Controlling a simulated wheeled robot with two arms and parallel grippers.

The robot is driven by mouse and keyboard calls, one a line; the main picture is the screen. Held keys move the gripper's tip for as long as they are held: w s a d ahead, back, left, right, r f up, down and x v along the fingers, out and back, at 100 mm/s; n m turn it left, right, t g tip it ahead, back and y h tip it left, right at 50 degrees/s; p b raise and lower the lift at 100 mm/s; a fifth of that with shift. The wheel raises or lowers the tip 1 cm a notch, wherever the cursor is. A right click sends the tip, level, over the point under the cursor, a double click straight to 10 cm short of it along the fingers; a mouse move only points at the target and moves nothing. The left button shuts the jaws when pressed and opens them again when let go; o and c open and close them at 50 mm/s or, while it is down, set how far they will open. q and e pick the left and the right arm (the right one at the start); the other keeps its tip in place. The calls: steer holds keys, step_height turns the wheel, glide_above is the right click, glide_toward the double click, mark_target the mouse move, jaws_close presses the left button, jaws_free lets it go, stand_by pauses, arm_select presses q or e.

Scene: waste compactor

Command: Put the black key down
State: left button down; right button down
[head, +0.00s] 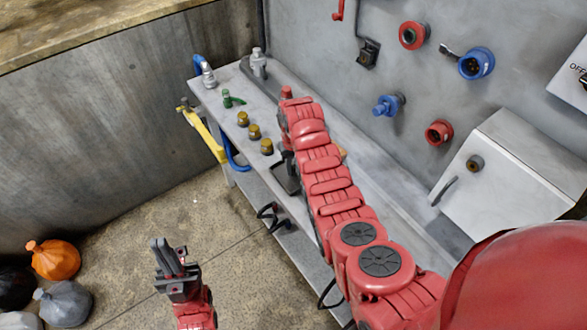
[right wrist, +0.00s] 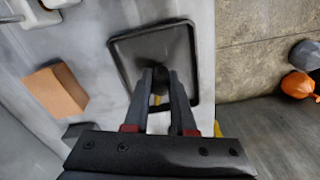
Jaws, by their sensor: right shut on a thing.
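My right gripper (right wrist: 160,80) is over a dark, shallow tray (right wrist: 195,42) with a raised rim in the right wrist view. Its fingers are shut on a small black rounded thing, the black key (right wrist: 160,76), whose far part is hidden. I cannot tell whether the key touches the tray. In the head view my right arm hides the key and the fingertips, and part of the tray (head: 287,178) shows beside the arm on the bench. My left gripper (head: 166,257) is over the floor, away from the bench; its fingers look close together.
The grey bench (head: 225,98) runs along the panel wall. An orange block (right wrist: 55,92) lies beside the tray. Brass knobs (head: 254,132), a green valve (head: 230,99) and a yellow-handled tool (head: 203,133) are at the bench's left. Bags, one orange (head: 54,259), lie on the floor.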

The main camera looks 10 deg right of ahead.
steer(key=shift+f, duration=0.75)
steer(key=shift+f, duration=0.15)
steer(key=shift+f, duration=0.15)
steer(key=c, duration=0.7)
jaws_free()
steer(key=shift+c, duration=0.2)
